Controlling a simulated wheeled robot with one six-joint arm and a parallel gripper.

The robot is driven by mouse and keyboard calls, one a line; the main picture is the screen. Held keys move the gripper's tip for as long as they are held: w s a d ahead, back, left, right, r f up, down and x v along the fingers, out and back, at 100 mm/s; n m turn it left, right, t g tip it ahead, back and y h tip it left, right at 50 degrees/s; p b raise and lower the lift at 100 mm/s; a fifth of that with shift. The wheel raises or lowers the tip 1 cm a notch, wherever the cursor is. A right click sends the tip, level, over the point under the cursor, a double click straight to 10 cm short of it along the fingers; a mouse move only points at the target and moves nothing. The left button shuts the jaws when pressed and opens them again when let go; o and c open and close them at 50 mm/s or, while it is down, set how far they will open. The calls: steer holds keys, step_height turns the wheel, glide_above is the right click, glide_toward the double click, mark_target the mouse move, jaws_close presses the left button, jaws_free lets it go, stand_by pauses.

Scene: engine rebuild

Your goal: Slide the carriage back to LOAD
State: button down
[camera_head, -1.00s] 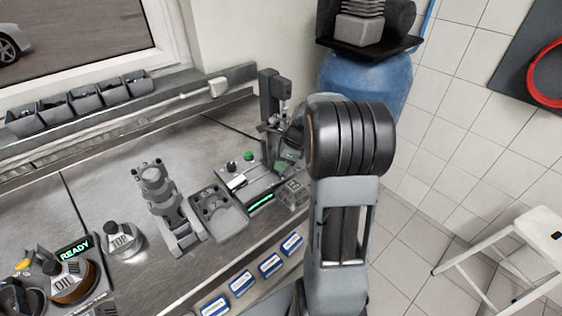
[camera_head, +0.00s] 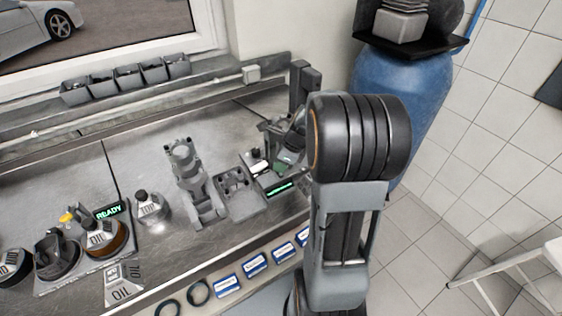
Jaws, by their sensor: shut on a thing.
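The press station stands at the right end of the bench, with a dark upright column (camera_head: 303,88) and a lit green display (camera_head: 280,188). My gripper (camera_head: 285,160) is low over this station, beside the column, and partly hidden by my own arm. It is shut on what looks like the carriage (camera_head: 274,126), a grey piece at the station; the fingertips and the exact grip are too small and covered to make out. The LOAD marking cannot be read in this view.
A grey tray (camera_head: 241,194) and a grey stepped stand (camera_head: 190,180) are left of the station. A silver TOP container (camera_head: 151,208), oil containers (camera_head: 104,238) and a READY display (camera_head: 109,211) are farther left. A blue barrel (camera_head: 412,85) stands right of the bench.

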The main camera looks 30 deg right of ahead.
steer(key=c, duration=0.9)
jaws_free()
steer(key=shift+a, duration=0.25)
steer(key=v, duration=1.3)
steer(key=shift+s+d+r, duration=0.1)
steer(key=shift+d+r, duration=0.1)
steer(key=shift+r, duration=0.15)
